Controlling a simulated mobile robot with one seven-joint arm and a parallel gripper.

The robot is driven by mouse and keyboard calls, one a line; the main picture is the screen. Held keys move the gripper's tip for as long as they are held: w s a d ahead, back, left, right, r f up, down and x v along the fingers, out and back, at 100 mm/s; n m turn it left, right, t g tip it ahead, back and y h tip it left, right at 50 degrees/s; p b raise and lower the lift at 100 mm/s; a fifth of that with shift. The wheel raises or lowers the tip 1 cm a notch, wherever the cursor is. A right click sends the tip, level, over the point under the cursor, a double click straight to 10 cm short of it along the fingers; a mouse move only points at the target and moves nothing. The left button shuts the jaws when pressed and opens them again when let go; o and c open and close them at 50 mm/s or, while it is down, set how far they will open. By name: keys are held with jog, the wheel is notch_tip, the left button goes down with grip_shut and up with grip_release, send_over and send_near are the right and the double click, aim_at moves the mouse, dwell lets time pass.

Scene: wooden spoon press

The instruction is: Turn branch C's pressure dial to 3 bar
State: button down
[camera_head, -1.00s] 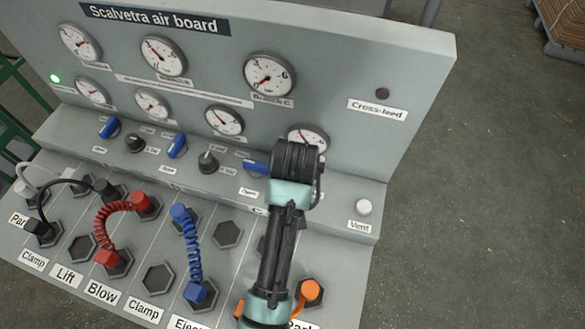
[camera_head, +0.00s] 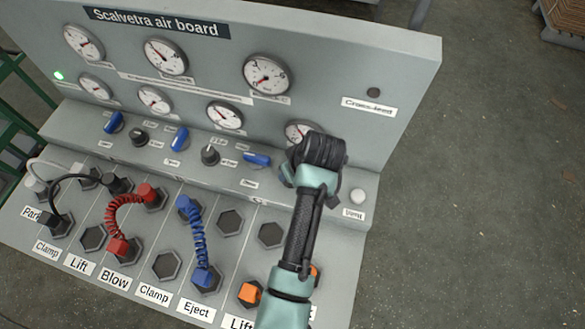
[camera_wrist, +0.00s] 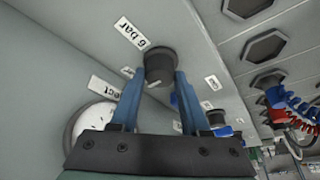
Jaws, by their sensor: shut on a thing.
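My gripper (camera_head: 289,173) is at the right end of the board's ledge in the head view, where my wrist hides what it holds. In the wrist view, the blue fingers of my gripper (camera_wrist: 158,82) stand on both sides of a black dial (camera_wrist: 160,64) and are shut on it. A "6 bar" label (camera_wrist: 130,33) is beside this dial; a pale mark shows on its near edge. Its exact setting cannot be read. The large Branch C gauge (camera_head: 267,75) is at the upper right of the board, its needle pointing lower left.
A blue lever (camera_head: 257,159) and another black dial (camera_head: 210,155) are left of my gripper. A small gauge (camera_head: 302,132) is partly behind my wrist. The Vent button (camera_head: 357,196) is to the right. Coiled red (camera_head: 124,212) and blue (camera_head: 196,238) hoses cross the sockets below.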

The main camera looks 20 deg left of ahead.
jog(key=shift+c, duration=1.9)
grip_release()
jog(key=v, duration=1.3)
